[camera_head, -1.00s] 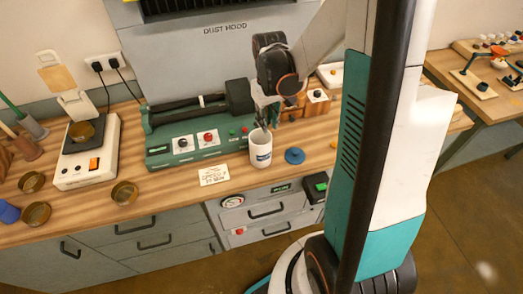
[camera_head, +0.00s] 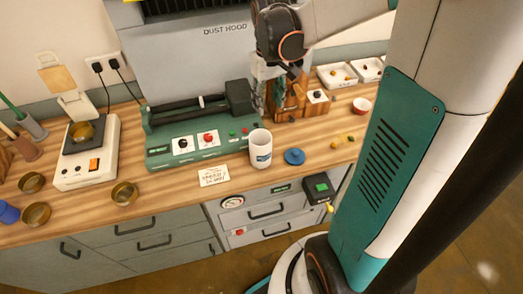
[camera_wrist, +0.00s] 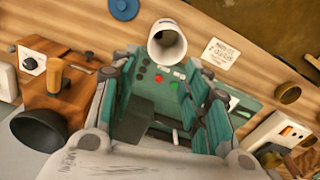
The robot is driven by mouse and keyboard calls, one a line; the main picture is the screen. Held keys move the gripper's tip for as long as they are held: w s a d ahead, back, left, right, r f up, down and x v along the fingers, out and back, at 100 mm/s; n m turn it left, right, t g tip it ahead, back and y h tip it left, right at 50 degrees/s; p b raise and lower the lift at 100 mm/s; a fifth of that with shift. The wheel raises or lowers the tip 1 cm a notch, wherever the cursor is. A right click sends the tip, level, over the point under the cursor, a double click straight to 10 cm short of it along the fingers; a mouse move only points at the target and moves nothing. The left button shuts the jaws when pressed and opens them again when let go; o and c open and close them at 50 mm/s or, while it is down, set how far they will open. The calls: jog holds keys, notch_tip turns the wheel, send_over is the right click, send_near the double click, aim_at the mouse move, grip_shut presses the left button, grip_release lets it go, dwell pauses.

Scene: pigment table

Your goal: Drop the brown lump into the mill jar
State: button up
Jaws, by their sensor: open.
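The mill jar (camera_head: 260,148) is a white open cup with a blue label, upright on the wooden bench. It also shows in the wrist view (camera_wrist: 166,42) with its mouth partly facing the camera.
A blue disc (camera_head: 294,156) lies right of the jar. The green roller mill (camera_head: 198,134) stands behind and left of it. A wooden block (camera_head: 290,108) with tools is behind.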

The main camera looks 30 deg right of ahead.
jog(key=shift+r, duration=1.75)
